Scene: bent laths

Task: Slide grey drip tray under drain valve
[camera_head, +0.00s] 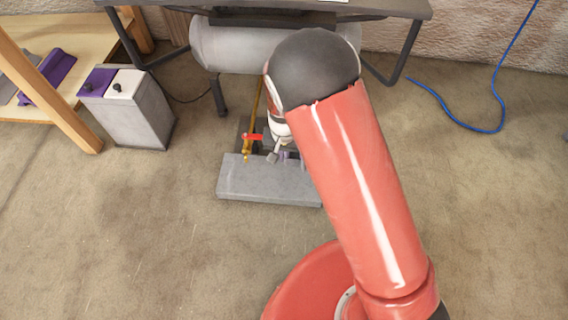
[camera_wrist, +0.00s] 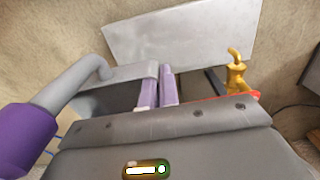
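A flat grey slab-like piece, the only tray-like thing in view (camera_head: 262,183), lies on the floor in front of the tank. It also shows at the top of the wrist view (camera_wrist: 180,38); I cannot make out a hollow in it. The brass drain valve (camera_head: 246,148) with a red handle is at the slab's far edge, left of my gripper; in the wrist view it stands to the right (camera_wrist: 236,75). My gripper (camera_head: 279,156) is low over the slab's far edge, partly hidden by my arm. Its purple fingers (camera_wrist: 159,88) are close together; what is between them is unclear.
The grey tank (camera_head: 235,48) hangs under a dark-legged bench (camera_head: 395,8). A grey bin with purple and white tops (camera_head: 135,115) stands left, beside a wooden shelf (camera_head: 75,40). A blue hose (camera_head: 470,125) lies right. The left foreground floor is clear.

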